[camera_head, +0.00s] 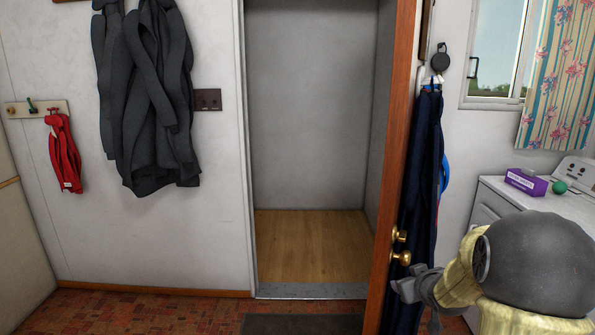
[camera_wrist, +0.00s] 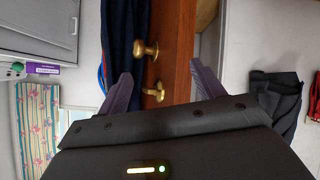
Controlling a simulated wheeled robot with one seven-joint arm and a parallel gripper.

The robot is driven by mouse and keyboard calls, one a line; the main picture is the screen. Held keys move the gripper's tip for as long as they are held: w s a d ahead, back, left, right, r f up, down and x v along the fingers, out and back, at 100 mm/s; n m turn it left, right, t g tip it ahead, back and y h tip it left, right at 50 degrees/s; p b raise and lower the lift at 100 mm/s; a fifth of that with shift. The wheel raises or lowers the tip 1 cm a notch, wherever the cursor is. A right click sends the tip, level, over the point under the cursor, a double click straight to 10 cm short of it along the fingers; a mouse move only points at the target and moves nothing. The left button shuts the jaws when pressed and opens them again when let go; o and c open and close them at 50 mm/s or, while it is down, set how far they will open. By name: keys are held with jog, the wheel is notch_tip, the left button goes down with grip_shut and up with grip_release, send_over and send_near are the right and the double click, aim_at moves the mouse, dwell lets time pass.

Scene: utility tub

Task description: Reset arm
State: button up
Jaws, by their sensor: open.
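My gripper (camera_head: 408,285) is at the right in the head view, beside the brass knobs (camera_head: 399,246) on the open wooden door (camera_head: 395,130). In the wrist view the two fingers of my gripper (camera_wrist: 160,85) are spread wide, with the door edge and the brass hardware (camera_wrist: 147,50) showing between and beyond them. Nothing is held between the fingers. I cannot tell whether a finger touches the lower knob. My forearm fills the lower right of the head view.
The doorway (camera_head: 310,130) stands open onto an empty closet with a wooden floor. Dark clothes (camera_head: 420,170) hang on the door. A dark coat (camera_head: 150,100) and a red garment (camera_head: 65,155) hang left. A white appliance (camera_head: 490,205) with a purple box (camera_head: 526,183) stands right.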

jog(key=s+a+f+m+g, duration=0.1)
jog(key=s+a+f+g, duration=0.15)
jog(key=s+a, duration=0.4)
jog(key=s+a+f+m+g, duration=0.1)
jog(key=s+a+g, duration=0.2)
jog(key=s, duration=0.7)
jog(key=s+a+f+m+g, duration=0.1)
jog(key=s+a+f+g, duration=0.2)
jog(key=s, duration=0.6)
jog(key=w+p+v, duration=0.3)
jog(key=p+v, duration=0.9)
jog(key=v, duration=0.1)
jog(key=shift+w+r+p, duration=0.3)
jog(key=shift+r+p, duration=0.05)
jog(key=shift+a, duration=0.15)
